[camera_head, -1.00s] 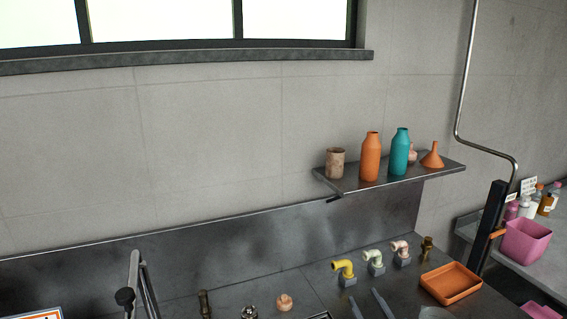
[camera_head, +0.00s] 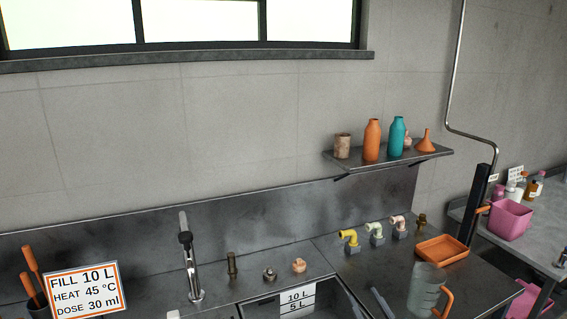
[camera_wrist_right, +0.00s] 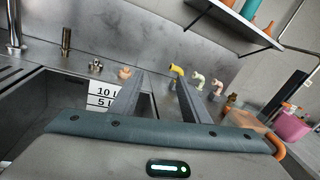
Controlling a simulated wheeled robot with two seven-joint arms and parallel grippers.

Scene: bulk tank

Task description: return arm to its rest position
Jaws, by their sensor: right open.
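My right gripper (camera_head: 380,302) shows only as a grey finger at the bottom of the head view, over the counter right of the sink basin. In the right wrist view my right gripper (camera_wrist_right: 157,95) has both grey fingers apart with nothing between them. A clear measuring jug (camera_head: 425,288) with an orange handle stands to the right of the finger in the head view. In the wrist view an orange handle (camera_wrist_right: 277,146) shows past the right end of the gripper body. My left gripper is not in view.
The sink basin (camera_head: 270,306) has a 10 L / 5 L level label. A tap (camera_head: 190,265), coloured pipe elbows (camera_head: 349,240) and an orange tray (camera_head: 441,250) stand behind. A wall shelf (camera_head: 375,163) holds bottles. A fill sign (camera_head: 85,290) and a pink bucket (camera_head: 510,220) flank the counter.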

